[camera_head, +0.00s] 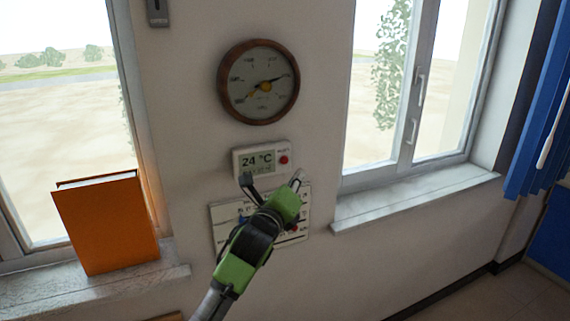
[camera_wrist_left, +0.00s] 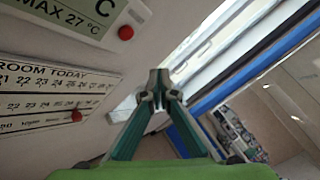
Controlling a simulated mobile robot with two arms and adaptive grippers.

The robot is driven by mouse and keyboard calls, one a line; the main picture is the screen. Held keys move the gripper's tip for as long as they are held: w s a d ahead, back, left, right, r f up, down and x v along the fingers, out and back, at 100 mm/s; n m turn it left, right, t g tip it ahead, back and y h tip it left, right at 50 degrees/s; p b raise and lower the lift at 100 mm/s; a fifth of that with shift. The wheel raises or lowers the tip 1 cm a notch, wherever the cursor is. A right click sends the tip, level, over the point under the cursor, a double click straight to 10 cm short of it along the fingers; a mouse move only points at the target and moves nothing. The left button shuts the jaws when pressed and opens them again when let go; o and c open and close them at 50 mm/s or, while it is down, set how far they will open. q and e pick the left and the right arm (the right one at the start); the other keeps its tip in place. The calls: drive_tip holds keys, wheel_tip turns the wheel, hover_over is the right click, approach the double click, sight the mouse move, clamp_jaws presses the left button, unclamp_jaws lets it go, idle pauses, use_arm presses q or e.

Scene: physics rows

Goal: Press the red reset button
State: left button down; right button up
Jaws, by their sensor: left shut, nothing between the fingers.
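The red button (camera_head: 284,159) is a small round knob on the right side of a white wall thermostat (camera_head: 240,170) reading 24 °C. The button also shows in the left wrist view (camera_wrist_left: 126,32), at the upper left. My left gripper (camera_head: 296,180) is just below and slightly right of the button in the head view, apart from it as far as I can tell. In the left wrist view its green fingers (camera_wrist_left: 159,88) meet at the tips and hold nothing. The button is right of the thermostat's display and unobstructed. My right gripper is out of view.
A calendar (camera_head: 222,215) with a red marker (camera_head: 293,228) hangs below the thermostat, partly behind my left arm. A round dial gauge (camera_head: 259,82) hangs above. An orange book (camera_head: 105,225) stands on the left sill. A window (camera_head: 410,90) with a sill and blue blinds (camera_head: 535,110) lie right.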

sight(284, 160)
use_arm(q)
drive_tip(key=shift+w+a+b, duration=0.2)
drive_tip(key=shift+w+a, duration=0.25)
drive_tip(key=shift+w, duration=0.45)
drive_tip(key=shift+w+a+b, duration=0.15)
drive_tip(key=shift+w+a, duration=0.3)
drive_tip(key=shift+w, duration=0.5)
drive_tip(key=shift+w+a+b, duration=0.2)
drive_tip(key=shift+w+a, duration=0.25)
drive_tip(key=shift+w, duration=0.45)
drive_tip(key=shift+w, duration=0.1)
drive_tip(key=shift+w+a, duration=0.15)
drive_tip(key=shift+w, duration=0.1)
drive_tip(key=shift+w+a, duration=0.15)
drive_tip(key=shift+w, duration=0.15)
drive_tip(key=shift+s+d+p, duration=0.25)
drive_tip(key=shift+s+p, duration=0.1)
drive_tip(key=shift+s, duration=0.35)
